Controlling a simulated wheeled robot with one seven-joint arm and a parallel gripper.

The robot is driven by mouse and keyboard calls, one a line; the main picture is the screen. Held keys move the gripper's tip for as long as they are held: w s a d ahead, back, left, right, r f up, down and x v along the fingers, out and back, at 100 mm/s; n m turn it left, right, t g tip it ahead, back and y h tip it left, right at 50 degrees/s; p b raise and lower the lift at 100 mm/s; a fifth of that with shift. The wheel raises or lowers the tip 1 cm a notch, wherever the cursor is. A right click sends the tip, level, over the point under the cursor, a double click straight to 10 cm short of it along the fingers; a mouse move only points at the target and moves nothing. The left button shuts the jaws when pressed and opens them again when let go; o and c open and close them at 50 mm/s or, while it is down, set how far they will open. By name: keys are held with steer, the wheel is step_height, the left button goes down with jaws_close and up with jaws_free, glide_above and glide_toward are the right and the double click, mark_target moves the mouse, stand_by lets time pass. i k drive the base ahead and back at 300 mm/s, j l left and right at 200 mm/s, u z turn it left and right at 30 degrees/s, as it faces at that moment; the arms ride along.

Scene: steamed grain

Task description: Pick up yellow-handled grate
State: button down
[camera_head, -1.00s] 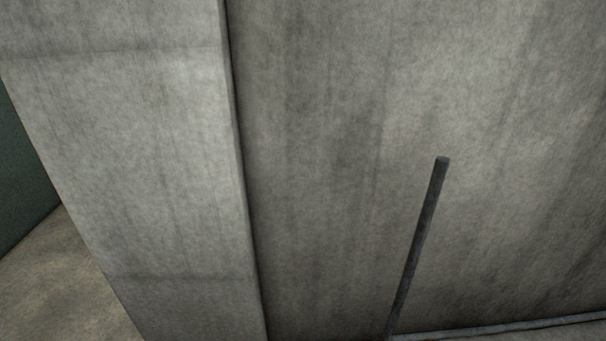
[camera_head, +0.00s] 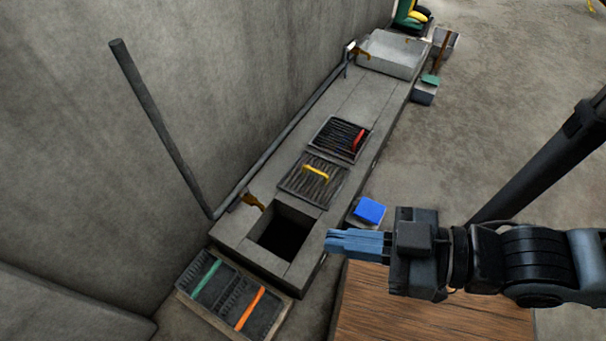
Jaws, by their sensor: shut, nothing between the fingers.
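The yellow-handled grate (camera_head: 296,187) lies on top of the long concrete bench, between the red-handled grate and a dark square opening. Its yellow handle (camera_head: 316,172) stands across its top. My gripper (camera_head: 330,242) is at the right of the picture, pointing left, shut and empty. It is to the lower right of the yellow-handled grate and apart from it, near the bench's front edge.
A red-handled grate (camera_head: 341,137) lies behind. The opening (camera_head: 284,236) is in front. Green- and orange-handled grates (camera_head: 232,290) lie on a low stand. A blue block (camera_head: 370,209) is beside the bench. A pipe (camera_head: 160,128) rises by the wall.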

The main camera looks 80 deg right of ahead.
mark_target(306, 168)
steer(key=k+l+z, duration=0.1)
steer(key=l, duration=0.25)
steer(key=k+l+z, duration=0.1)
steer(key=k+l, duration=0.2)
steer(key=k+l+z, duration=0.1)
steer(key=l, duration=0.4)
steer(key=l+z, duration=0.1)
steer(key=l, duration=0.25)
steer(key=i+l+z, duration=0.1)
steer(key=l, duration=0.3)
steer(key=i, duration=0.05)
